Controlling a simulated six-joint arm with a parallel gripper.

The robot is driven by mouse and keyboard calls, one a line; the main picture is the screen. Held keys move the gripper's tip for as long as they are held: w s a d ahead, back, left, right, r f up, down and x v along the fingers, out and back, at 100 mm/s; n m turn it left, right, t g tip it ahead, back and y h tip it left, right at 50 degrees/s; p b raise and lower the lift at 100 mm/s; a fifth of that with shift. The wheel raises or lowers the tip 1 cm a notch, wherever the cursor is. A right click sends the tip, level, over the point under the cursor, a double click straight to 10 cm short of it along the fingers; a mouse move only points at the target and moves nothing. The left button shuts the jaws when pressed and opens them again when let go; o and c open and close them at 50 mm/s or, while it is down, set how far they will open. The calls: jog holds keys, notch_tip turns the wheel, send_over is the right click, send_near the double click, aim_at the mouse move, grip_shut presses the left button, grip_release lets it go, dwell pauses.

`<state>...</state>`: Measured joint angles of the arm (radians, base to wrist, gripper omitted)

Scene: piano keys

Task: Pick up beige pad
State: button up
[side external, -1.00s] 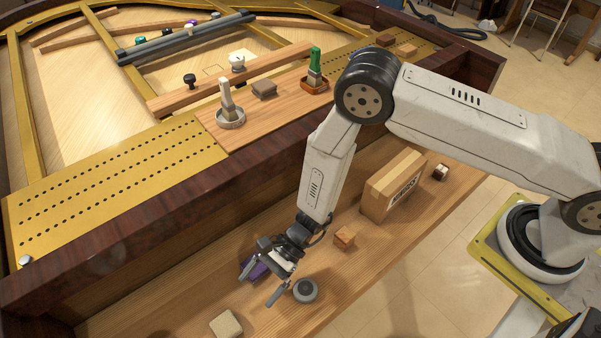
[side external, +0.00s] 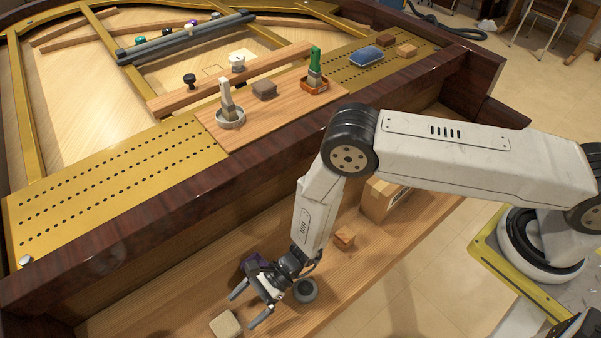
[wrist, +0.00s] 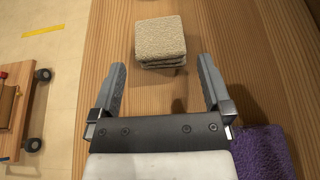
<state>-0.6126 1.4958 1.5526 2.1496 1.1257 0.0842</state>
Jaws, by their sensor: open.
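The beige pad (side external: 226,325) lies flat near the front end of the wooden key shelf. In the wrist view the beige pad (wrist: 160,40) is a fuzzy square block, just beyond the fingertips and roughly centred between them. My gripper (side external: 249,309) is open and empty, tilted down above the shelf, to the upper right of the pad in the side view. In the wrist view both fingers of my gripper (wrist: 162,72) are spread wide, with bare wood between them.
A purple cloth or pad (wrist: 262,152) lies right beside my gripper. A round grey object (side external: 305,290) sits just right of the gripper. A small wooden block (side external: 344,237) and a cardboard box (side external: 380,200) stand farther along. The piano's dark wall (side external: 150,235) borders the shelf.

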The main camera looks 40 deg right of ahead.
aim_at(231, 321)
jog(key=shift+x, duration=2.6)
jog(key=c, duration=1)
jog(key=shift+r, duration=0.1)
